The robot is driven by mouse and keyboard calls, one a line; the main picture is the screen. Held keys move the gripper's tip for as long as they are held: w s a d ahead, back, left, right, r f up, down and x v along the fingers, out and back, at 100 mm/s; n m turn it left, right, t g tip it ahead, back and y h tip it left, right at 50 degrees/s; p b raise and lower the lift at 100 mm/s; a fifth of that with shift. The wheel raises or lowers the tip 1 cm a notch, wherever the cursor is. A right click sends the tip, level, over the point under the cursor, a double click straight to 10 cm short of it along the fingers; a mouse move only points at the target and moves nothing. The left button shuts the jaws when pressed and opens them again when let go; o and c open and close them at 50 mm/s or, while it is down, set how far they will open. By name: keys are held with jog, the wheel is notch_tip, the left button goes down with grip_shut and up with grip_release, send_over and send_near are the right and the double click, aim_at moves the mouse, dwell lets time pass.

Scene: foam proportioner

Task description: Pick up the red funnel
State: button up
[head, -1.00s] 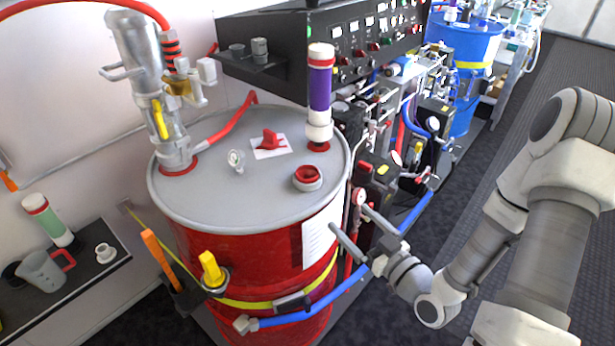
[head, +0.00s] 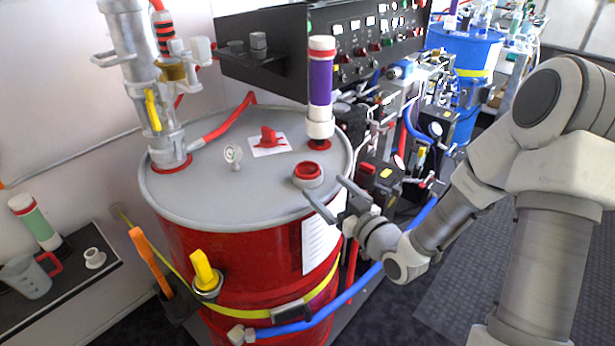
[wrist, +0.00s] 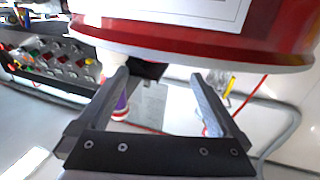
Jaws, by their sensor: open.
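A small red piece that looks like the red funnel (head: 268,139) rests on a white sheet on the grey lid of the red drum (head: 240,250), in the head view. Its exact shape is too small to tell. My gripper (head: 324,188) is open and empty at the right edge of the lid, to the right of and nearer than the red piece, close to a red-rimmed port (head: 308,173). In the wrist view, the open fingers (wrist: 160,76) have nothing held between them, and I cannot make out the funnel there.
A purple and white cylinder (head: 321,88) stands at the lid's right rear. A metal pump (head: 145,90) with a red hose stands at the left rear. A small gauge (head: 233,157) rises from the lid. A black control panel (head: 350,45) is behind. A shelf (head: 75,290) is at left.

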aim_at(313, 173)
jog(key=x, duration=0.7)
jog(key=shift+w+d+f, duration=0.1)
jog(key=shift+w+d, duration=0.05)
jog(key=shift+w, duration=0.15)
jog(key=shift+c, duration=0.2)
jog(key=c, duration=1.2)
jog(key=shift+c, duration=0.2)
